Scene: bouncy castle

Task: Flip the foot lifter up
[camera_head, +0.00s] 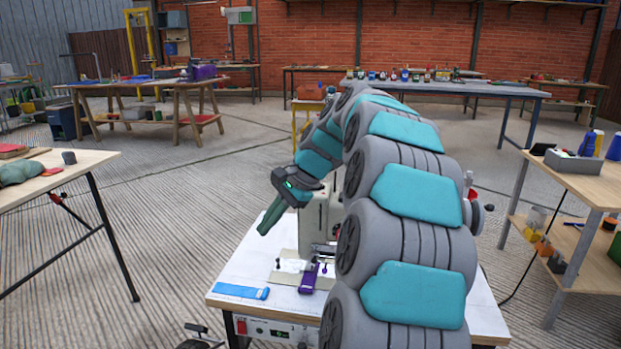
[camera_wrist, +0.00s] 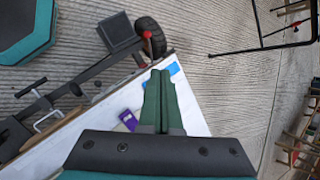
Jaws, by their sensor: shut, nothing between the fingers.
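A pale grey sewing machine (camera_head: 314,222) stands on the white-topped table (camera_head: 230,278). My arm covers much of its right side. Its needle area and base plate (camera_head: 287,270) show near the front, with a purple object (camera_head: 310,278) beside them. I cannot make out the foot lifter. My gripper (camera_head: 265,230) has green fingers, shut and empty, pointing down left above the table, left of the machine head and apart from it. In the wrist view the closed fingers (camera_wrist: 160,76) are over the white tabletop, and the purple object (camera_wrist: 129,120) lies to their left.
A blue strip (camera_head: 241,291) lies at the table's front left. A control box (camera_head: 275,329) hangs under the front edge. A wooden table (camera_head: 85,158) stands to the left and a shelved workbench (camera_head: 572,178) to the right. The floor between is mostly clear.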

